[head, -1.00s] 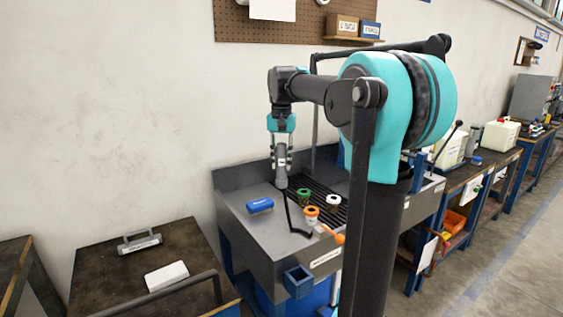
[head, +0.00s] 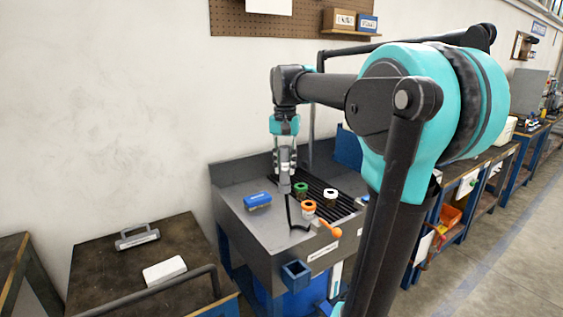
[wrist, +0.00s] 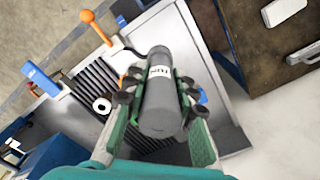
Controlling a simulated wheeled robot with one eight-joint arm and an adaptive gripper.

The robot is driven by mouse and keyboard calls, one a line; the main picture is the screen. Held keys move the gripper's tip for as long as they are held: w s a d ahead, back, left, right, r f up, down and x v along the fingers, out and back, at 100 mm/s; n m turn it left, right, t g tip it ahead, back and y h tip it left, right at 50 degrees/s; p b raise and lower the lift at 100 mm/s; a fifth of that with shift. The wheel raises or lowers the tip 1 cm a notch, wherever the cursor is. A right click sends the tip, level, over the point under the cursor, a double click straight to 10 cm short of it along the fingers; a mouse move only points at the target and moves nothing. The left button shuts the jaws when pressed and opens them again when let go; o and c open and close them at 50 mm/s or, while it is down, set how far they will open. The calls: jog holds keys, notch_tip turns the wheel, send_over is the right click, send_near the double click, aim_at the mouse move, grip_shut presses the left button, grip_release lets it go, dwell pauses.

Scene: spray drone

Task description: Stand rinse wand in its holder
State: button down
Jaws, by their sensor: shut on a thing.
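My gripper (head: 285,172) is shut on a dark grey cylinder, which I take to be the rinse wand (wrist: 162,95). The wrist view shows it between both fingers, with a small white label. In the head view the wand (head: 285,184) hangs roughly upright over the grey sink bench; whether its lower end touches cannot be told. A black hose (head: 289,212) curves down near it. A blue square open cup (head: 297,276), likely the holder, is on the bench's front face, apart from the wand.
On the bench are a blue block (head: 257,200), green (head: 301,188), white (head: 331,196) and orange-topped (head: 309,208) round items, and an orange-knobbed lever (head: 336,232). A dark table (head: 120,275) stands at left. The wall is behind.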

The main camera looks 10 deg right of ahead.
jog(key=s+d, duration=0.1)
jog(key=s, duration=1)
jog(key=shift+d, duration=0.35)
jog(key=shift+s, duration=0.15)
